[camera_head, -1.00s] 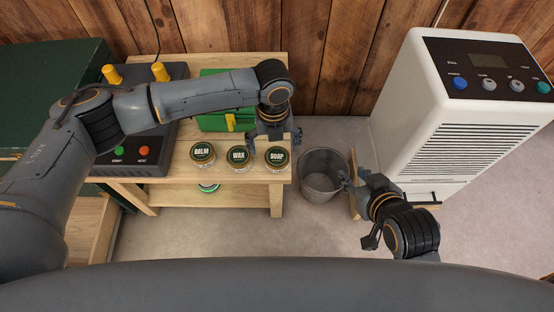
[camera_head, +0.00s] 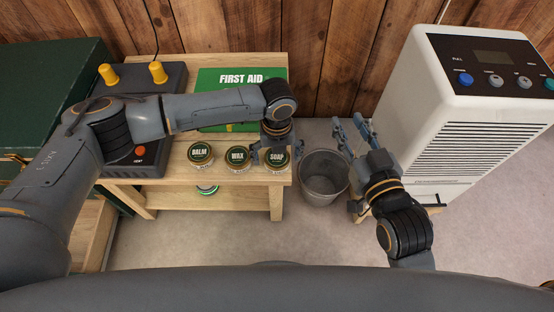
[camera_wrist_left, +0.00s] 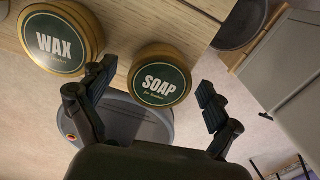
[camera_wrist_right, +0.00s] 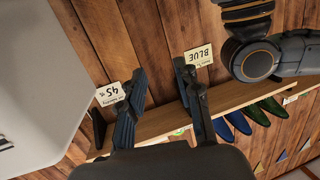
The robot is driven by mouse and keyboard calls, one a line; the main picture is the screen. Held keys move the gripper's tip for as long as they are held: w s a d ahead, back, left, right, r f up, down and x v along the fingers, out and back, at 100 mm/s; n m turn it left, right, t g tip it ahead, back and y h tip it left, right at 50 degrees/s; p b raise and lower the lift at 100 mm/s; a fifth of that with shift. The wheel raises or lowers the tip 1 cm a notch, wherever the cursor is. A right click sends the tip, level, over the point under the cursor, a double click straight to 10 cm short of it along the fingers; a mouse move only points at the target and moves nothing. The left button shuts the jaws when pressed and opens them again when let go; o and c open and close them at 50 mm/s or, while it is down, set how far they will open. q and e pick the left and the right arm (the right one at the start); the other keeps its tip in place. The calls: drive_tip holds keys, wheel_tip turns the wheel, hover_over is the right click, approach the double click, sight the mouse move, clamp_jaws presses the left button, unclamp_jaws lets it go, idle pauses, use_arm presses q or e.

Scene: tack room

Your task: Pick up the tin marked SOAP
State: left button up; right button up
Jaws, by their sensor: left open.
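The SOAP tin (camera_head: 277,159), round with a dark green label and gold rim, sits at the front right of the wooden table (camera_head: 160,174). My left gripper (camera_head: 276,150) is over it, open and pointing down. In the left wrist view the SOAP tin (camera_wrist_left: 160,77) shows between the two spread fingers (camera_wrist_left: 150,92), with a gap on the right side. The WAX tin (camera_head: 237,158) and BALM tin (camera_head: 200,154) stand in a row to its left. My right gripper (camera_head: 350,124) is open and empty, right of the table, pointing at the back wall.
A green first aid box (camera_head: 240,84) stands behind the tins. A grey control box (camera_head: 165,80) is at left. A metal bucket (camera_head: 323,178) stands on the floor right of the table. A white dehumidifier-like unit (camera_head: 480,130) is further right. Another tin (camera_head: 207,190) shows on the lower shelf.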

use_arm(q)
drive_tip(key=c, duration=1.3)
drive_tip(key=shift+r, duration=0.15)
drive_tip(key=shift+c, duration=0.2)
